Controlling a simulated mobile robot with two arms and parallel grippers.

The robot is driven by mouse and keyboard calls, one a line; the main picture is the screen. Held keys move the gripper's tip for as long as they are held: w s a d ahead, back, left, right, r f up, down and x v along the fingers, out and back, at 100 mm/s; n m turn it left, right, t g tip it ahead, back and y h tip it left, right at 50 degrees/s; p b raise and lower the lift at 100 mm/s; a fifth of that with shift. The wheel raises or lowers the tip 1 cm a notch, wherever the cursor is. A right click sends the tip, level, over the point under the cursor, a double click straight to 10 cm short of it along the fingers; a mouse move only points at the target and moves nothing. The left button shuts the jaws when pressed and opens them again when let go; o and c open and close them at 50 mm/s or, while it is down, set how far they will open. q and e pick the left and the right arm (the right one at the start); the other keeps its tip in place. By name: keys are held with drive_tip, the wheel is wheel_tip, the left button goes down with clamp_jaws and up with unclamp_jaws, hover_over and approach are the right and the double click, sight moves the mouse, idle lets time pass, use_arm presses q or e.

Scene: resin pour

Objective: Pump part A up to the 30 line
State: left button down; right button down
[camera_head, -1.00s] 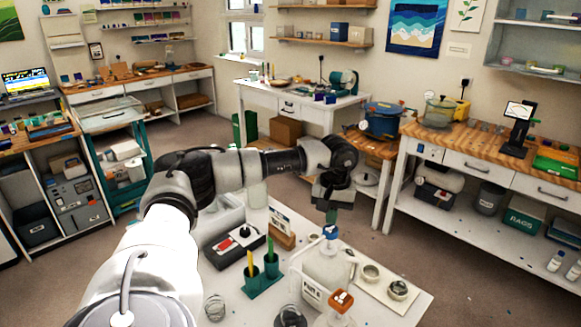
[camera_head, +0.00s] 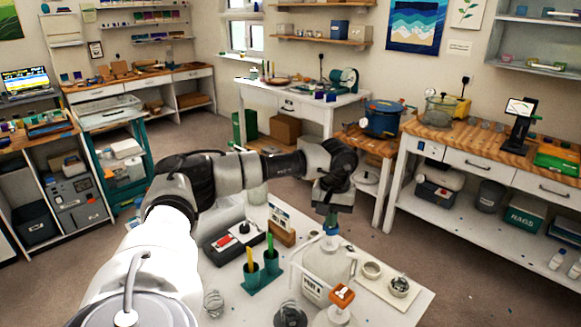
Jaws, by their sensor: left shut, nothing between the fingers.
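The Part A jug (camera_head: 338,268), translucent with a white label, stands on the white table with a blue pump head (camera_head: 331,230) on top. My left gripper (camera_head: 331,222) is shut and empty, pointing down right over the blue pump head. Its fingertips appear to touch the top of the pump and partly hide it. I cannot make out a 30 line or a liquid level. My right gripper is not in view.
On the white table (camera_head: 405,312), a pale board to the right holds a light ring-shaped cup (camera_head: 371,270) and a metal cup (camera_head: 400,286). A green holder (camera_head: 262,274) with sticks and a dark box (camera_head: 232,243) with a red part stand to the left.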

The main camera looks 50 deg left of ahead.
use_arm(q)
drive_tip(key=shift+f+b, duration=0.95)
drive_tip(key=shift+f, duration=0.7)
drive_tip(key=shift+r+p, duration=1.85)
drive_tip(key=shift+r, duration=0.6)
drive_tip(key=shift+f, duration=0.2)
